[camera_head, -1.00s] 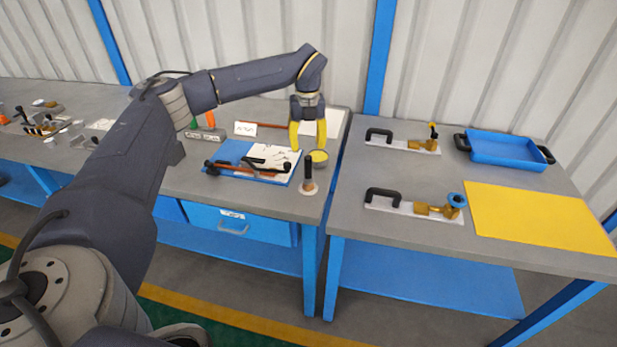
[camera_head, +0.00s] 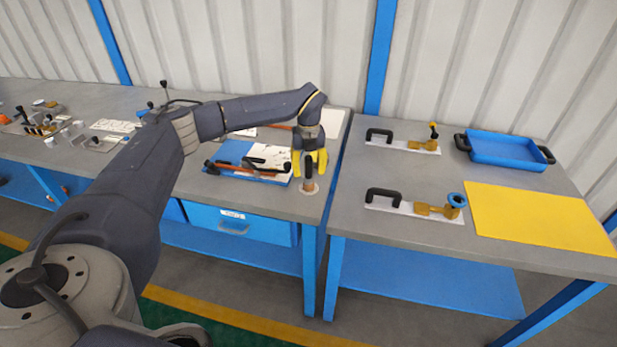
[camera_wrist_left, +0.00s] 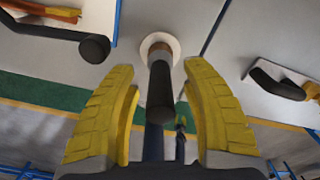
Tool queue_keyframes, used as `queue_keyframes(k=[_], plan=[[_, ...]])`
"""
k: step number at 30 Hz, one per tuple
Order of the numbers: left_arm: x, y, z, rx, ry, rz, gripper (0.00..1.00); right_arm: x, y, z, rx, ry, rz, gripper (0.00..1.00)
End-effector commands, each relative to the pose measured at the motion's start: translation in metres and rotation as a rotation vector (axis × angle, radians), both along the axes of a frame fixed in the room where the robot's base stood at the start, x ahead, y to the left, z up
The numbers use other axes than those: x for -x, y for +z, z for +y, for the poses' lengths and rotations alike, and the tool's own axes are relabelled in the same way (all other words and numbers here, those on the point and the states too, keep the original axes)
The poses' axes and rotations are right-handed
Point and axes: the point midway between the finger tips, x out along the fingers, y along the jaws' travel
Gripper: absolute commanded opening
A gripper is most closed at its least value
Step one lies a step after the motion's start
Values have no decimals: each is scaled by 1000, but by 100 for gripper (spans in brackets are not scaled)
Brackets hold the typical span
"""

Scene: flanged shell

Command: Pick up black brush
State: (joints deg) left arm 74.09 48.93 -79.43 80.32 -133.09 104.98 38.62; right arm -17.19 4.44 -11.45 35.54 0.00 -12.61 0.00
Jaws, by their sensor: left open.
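The black brush (camera_head: 308,170) stands upright on a small round pale base (camera_head: 309,187) near the front right corner of the left table. My left gripper (camera_head: 309,163) is above and around the brush's upper part, its yellow fingers pointing down. In the left wrist view, the brush (camera_wrist_left: 160,90) stands between the two open yellow fingers (camera_wrist_left: 160,110), with visible gaps on both sides. The brush's dark handle end points toward the wrist camera. My right gripper is not in view.
A blue and white board (camera_head: 235,152) with dark and orange tools lies just left of the brush. A gap separates this table from the right table, which holds black-handled plates (camera_head: 410,208), a blue tray (camera_head: 505,150) and a yellow sheet (camera_head: 540,218).

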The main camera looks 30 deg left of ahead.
Motion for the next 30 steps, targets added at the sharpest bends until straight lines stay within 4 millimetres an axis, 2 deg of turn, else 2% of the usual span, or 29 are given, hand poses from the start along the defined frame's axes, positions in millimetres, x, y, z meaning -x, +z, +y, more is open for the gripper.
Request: queue_keyframes(k=[3, 6, 12, 13, 26, 30], plan=[[0, -16, 0, 0, 0, 1, 47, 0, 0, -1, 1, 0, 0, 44], [0, -22, 0, 0, 0, 0, 47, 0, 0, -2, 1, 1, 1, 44], [0, -23, 0, 0, -1, -1, 47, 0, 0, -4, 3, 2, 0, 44], [0, -23, 0, 0, -1, -1, 50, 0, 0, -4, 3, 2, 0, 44], [0, -22, 0, 1, -1, -1, 0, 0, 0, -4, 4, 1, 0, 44], [0, -22, 0, 1, -1, -1, 0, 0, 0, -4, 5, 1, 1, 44]])
